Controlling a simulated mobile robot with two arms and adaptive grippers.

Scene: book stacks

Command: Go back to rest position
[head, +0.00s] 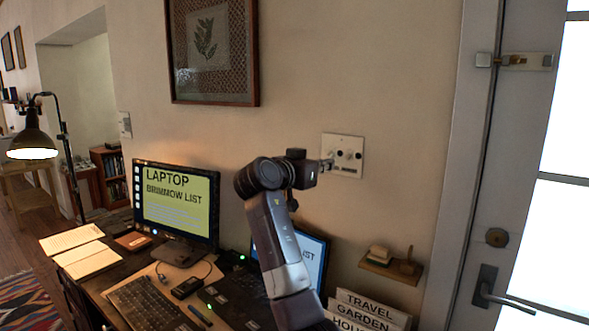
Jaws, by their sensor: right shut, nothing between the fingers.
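My right gripper (327,164) is raised in front of the beige wall, its fingers pointing right. It is shut and holds nothing. In the picture its tips meet the left edge of a white wall plate (349,155) with dark round knobs or sockets; I cannot tell whether they touch it. My right arm rises from the lower middle and hides part of a laptop screen (312,258). My left gripper is not in view.
The dark desk (236,302) holds a monitor (177,201), a keyboard (150,306) and an open book (80,252). Right of my arm are a small wall shelf (391,268) and labelled signs (367,312). A door (490,210) stands at the right, a lamp (32,143) at the left.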

